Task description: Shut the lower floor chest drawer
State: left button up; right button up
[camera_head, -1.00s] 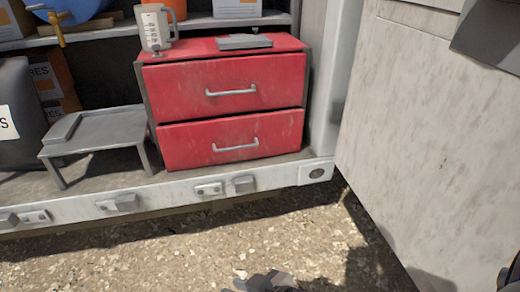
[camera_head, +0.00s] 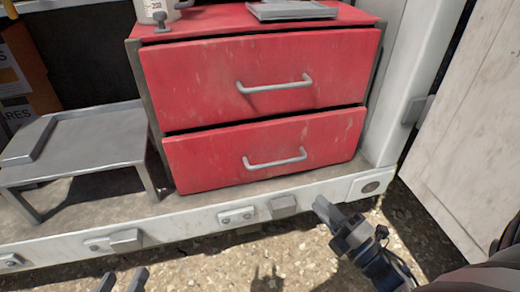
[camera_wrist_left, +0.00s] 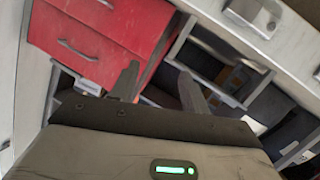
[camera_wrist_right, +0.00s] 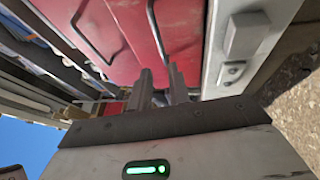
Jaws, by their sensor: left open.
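The red floor chest (camera_head: 260,90) stands on the shelf edge. Its lower drawer (camera_head: 215,165), with a grey bar handle (camera_head: 275,160), seems to stand slightly proud of the upper drawer (camera_head: 200,80); a dark gap runs between them. My right gripper (camera_head: 322,206) is below and right of the lower drawer, apart from it, near the ledge. In the right wrist view its fingers are a narrow gap apart, with red drawer fronts beyond. My left gripper (camera_head: 123,281) is open and empty at the bottom of the head view. Its wrist view shows the red chest (camera_wrist_left: 90,40) beyond the fingers.
A grey metal stand (camera_head: 75,150) is left of the chest. A metal tray (camera_head: 290,10) and a measuring jug (camera_head: 155,10) are on top. A pale ledge with latches (camera_head: 238,216) runs below. A pale panel (camera_head: 465,150) stands at right. The gravel in front is clear.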

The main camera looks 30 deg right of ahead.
aim_at(279, 163)
pick_arm(q)
jog(key=shift+w+d+r+n+t+h+b, duration=0.15)
jog(key=shift+d+r+n+t+h+b, duration=0.2)
jog(key=shift+b, duration=0.55)
pick_arm(e)
jog(key=shift+n, duration=0.4)
jog(key=x, duration=1.5)
jog(key=shift+w+a+r, duration=0.15)
jog(key=shift+w+a, duration=0.05)
jog(key=shift+a, duration=0.05)
grip_shut()
